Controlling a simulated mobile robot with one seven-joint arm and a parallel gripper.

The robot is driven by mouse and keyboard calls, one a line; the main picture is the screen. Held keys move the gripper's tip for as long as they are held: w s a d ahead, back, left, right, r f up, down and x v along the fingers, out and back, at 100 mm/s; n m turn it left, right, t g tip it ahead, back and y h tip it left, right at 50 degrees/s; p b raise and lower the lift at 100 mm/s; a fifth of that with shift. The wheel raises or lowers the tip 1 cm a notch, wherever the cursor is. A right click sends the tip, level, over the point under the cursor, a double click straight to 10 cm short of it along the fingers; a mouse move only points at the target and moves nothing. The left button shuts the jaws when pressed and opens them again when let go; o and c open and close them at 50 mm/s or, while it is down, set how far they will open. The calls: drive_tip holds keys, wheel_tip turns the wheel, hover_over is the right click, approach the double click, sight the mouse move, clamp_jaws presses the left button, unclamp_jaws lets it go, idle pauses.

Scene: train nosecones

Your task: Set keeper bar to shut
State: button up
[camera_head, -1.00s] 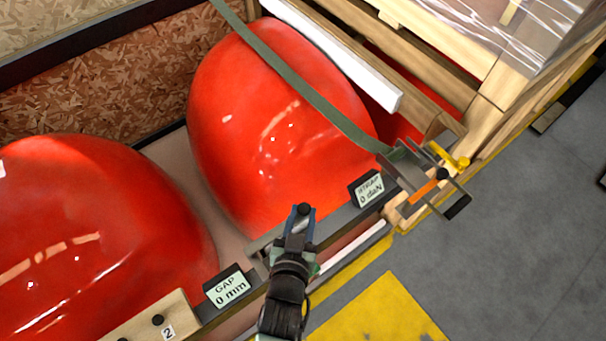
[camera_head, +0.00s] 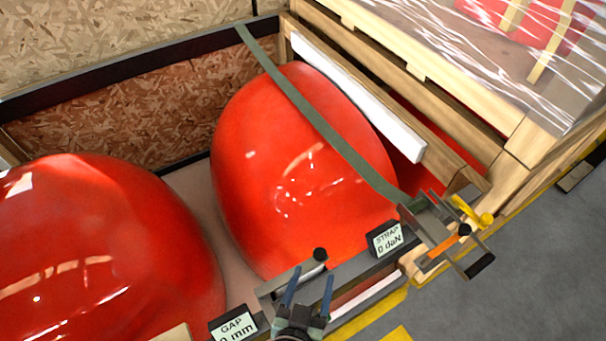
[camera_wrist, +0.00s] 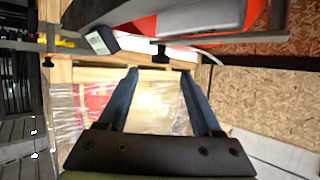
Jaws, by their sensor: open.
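A grey bar with a black knob (camera_head: 320,254), which looks like the keeper bar, lies along the crate's front edge before the middle red nosecone (camera_head: 300,170). Whether it is latched I cannot tell. My gripper (camera_head: 314,274) is open, its two blue fingers just short of the knob and spread to either side. In the wrist view my gripper (camera_wrist: 159,72) is empty, and a dark knob (camera_wrist: 160,54) shows just beyond and between the fingertips. The fingers do not appear to touch it.
A STRAP display (camera_head: 387,239) reads 0 daN, and a GAP display (camera_head: 234,327) is partly cut off. A green strap (camera_head: 325,130) crosses the nosecone to a ratchet (camera_head: 440,235) with orange and yellow parts. Another red nosecone (camera_head: 95,240) sits left.

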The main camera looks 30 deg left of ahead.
drive_tip(key=b+v, duration=0.1)
drive_tip(key=v, duration=0.6)
drive_tip(key=shift+s, duration=0.3)
drive_tip(key=shift+d+r, duration=0.15)
